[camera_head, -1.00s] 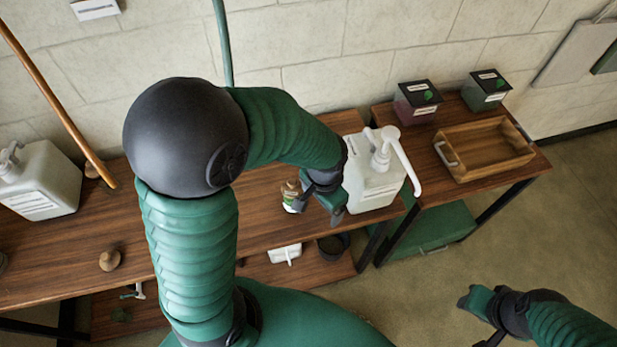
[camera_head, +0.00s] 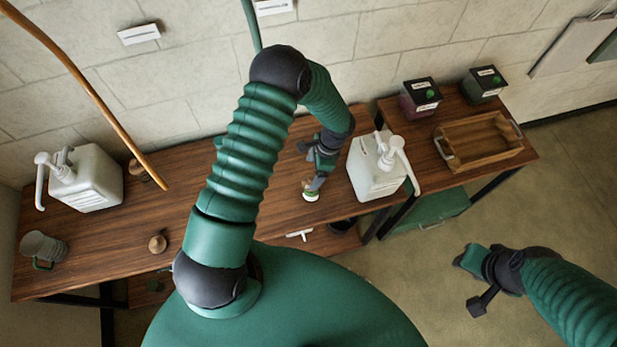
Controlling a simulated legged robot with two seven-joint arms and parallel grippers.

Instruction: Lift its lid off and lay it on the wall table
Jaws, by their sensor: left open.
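A small jar (camera_head: 311,195) with a pale and green surface stands on the long wooden wall table (camera_head: 110,240), left of a white pump bucket (camera_head: 372,183). My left gripper (camera_head: 317,180) is open right at the jar and covers its upper part. I cannot tell whether the fingers touch it. A second white pump bucket (camera_head: 95,185) stands at the left end of the table. My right gripper (camera_head: 474,281) is open and empty over the floor at the lower right.
A wooden tray (camera_head: 478,160) and two dark-lidded boxes (camera_head: 419,106) (camera_head: 482,92) stand on the right-hand table. A grey mug (camera_head: 42,246) and a wooden knob (camera_head: 157,244) are at left. A wooden pole (camera_head: 85,90) leans over the table. Bare tabletop lies left of my arm.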

